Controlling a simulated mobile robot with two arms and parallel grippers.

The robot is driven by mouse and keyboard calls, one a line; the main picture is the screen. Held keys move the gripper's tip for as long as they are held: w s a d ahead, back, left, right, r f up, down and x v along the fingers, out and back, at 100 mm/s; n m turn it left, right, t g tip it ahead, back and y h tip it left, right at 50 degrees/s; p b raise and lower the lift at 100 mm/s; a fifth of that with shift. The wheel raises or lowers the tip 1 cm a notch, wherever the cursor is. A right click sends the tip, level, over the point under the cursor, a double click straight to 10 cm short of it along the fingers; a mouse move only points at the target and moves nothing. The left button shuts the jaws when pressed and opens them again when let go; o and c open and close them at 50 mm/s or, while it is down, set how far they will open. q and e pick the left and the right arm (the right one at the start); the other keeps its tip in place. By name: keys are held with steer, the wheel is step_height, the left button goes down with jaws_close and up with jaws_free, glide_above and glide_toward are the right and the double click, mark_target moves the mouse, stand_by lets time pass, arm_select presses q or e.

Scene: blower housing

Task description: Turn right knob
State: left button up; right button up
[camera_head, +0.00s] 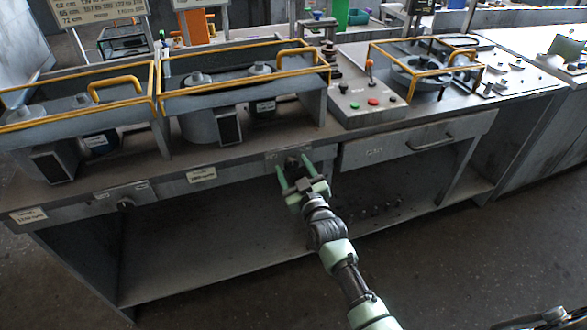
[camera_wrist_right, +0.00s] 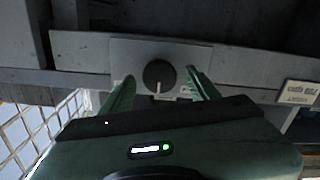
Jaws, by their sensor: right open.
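The right knob is a dark round knob with a pale pointer line, on a light plate on the bench's front panel. It shows in the right wrist view (camera_wrist_right: 159,75) and partly in the head view (camera_head: 291,161). My right gripper (camera_head: 293,172) is in front of it. In the right wrist view the open green fingers (camera_wrist_right: 160,85) stand on either side of the knob, with gaps between them and it. The pointer line points toward the gripper body. Another knob (camera_head: 124,204) is on the front panel farther left. My left gripper is not in view.
A drawer (camera_head: 410,145) is right of the knob. An open lower shelf (camera_head: 220,245) lies under the panel.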

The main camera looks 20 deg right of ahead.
jaws_close()
steer(key=shift+m, duration=0.3)
steer(key=m+p, duration=0.1)
steer(key=m, duration=0.4)
steer(key=shift+d, duration=0.1)
steer(key=m, duration=0.6)
steer(key=shift+d+f, duration=0.1)
stand_by(0.5)
jaws_free()
